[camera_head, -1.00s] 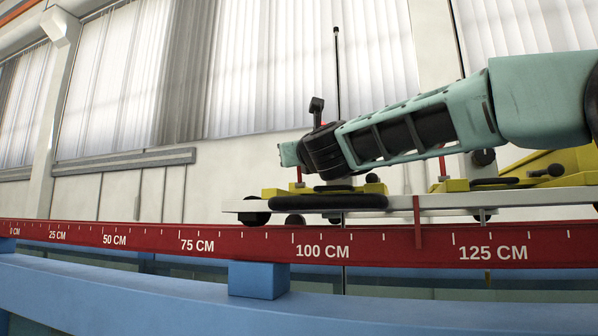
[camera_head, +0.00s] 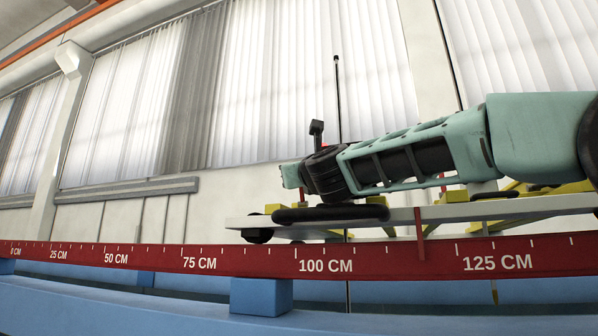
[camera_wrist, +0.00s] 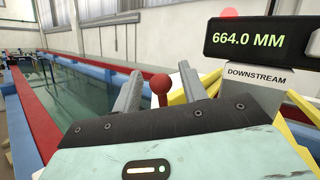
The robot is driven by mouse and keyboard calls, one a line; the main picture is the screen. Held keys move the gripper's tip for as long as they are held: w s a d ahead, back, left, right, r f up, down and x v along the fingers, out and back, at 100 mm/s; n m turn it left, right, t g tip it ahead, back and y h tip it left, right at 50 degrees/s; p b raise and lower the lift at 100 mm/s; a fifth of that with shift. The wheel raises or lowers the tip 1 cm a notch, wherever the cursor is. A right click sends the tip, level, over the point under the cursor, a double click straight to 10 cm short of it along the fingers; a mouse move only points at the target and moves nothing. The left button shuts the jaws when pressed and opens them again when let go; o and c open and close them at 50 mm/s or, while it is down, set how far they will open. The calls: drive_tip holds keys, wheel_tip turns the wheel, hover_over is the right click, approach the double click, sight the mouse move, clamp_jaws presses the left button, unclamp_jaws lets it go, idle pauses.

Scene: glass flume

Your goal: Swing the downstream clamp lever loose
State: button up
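In the wrist view, a red ball knob (camera_wrist: 160,84) on a short stem stands between the two grey fingers of my gripper (camera_wrist: 160,76). The fingers are apart, with a gap on each side of the knob. The stem's lower end is hidden behind my gripper body. A grey-white block labelled DOWNSTREAM (camera_wrist: 256,78) stands to the right, below a black display (camera_wrist: 264,38) reading 664.0 MM. In the head view my gripper (camera_head: 284,175) is over the left end of the pale carriage (camera_head: 455,211); its fingers and the knob cannot be made out there.
A red rail (camera_head: 240,262) with a centimetre scale runs along the flume above a blue beam (camera_head: 130,307). A red pointer (camera_head: 419,235) hangs from the carriage at the rail. Yellow parts (camera_wrist: 210,84) lie close right of my fingers. The glass channel (camera_wrist: 85,85) stretches away left.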

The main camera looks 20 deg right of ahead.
drive_tip(key=shift+s, duration=0.1)
drive_tip(key=b+v, duration=0.4)
drive_tip(key=v, duration=0.8)
drive_tip(key=shift+b, duration=0.35)
